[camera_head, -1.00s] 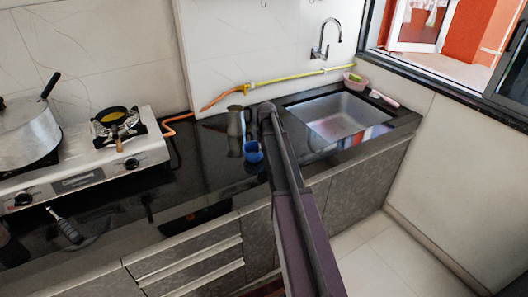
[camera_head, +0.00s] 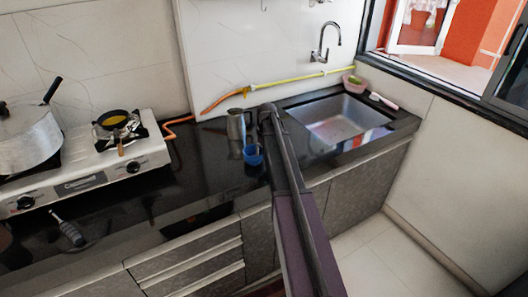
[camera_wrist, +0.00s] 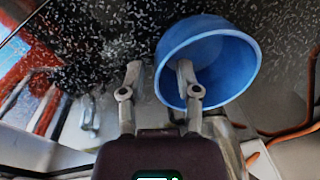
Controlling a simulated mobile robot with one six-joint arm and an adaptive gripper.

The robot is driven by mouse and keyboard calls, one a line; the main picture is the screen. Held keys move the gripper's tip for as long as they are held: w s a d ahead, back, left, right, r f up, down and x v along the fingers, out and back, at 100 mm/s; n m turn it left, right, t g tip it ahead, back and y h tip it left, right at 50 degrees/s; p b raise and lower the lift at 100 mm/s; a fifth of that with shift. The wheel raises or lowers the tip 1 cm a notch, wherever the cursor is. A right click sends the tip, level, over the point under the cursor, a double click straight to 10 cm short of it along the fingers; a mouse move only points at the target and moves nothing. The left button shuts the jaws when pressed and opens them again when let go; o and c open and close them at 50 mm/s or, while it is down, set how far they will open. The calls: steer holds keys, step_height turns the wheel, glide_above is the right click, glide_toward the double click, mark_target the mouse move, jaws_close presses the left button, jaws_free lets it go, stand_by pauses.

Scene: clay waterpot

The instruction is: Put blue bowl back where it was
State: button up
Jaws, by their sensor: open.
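The blue bowl (camera_head: 253,158) is on the dark counter, just left of my arm's end and in front of the metal pitcher. In the wrist view the blue bowl (camera_wrist: 222,35) has its opening toward the camera. My gripper (camera_wrist: 160,70) is open. Its right finger reaches inside the bowl and its left finger is outside, with the bowl's left wall between them. I cannot tell whether either finger touches the wall. In the head view the fingers are mostly hidden by my arm.
The metal pitcher (camera_head: 236,125) stands close behind the bowl. The sink (camera_head: 340,117) is to the right, with a pink basket (camera_head: 355,82) behind it. A stove (camera_head: 85,165) with a pan and a pot is at left. The counter between stove and bowl is clear.

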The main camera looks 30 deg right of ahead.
step_height(320, 180, up, 11)
steer(key=p, duration=1)
steer(key=shift+s+d+f, duration=0.15)
steer(key=shift+d+f, duration=0.05)
steer(key=shift+d, duration=0.25)
steer(key=s+a+n+h, duration=0.1)
steer(key=s+a+n, duration=0.3)
steer(key=s+a, duration=2)
steer(key=a, duration=0.3)
steer(key=shift+s, duration=0.15)
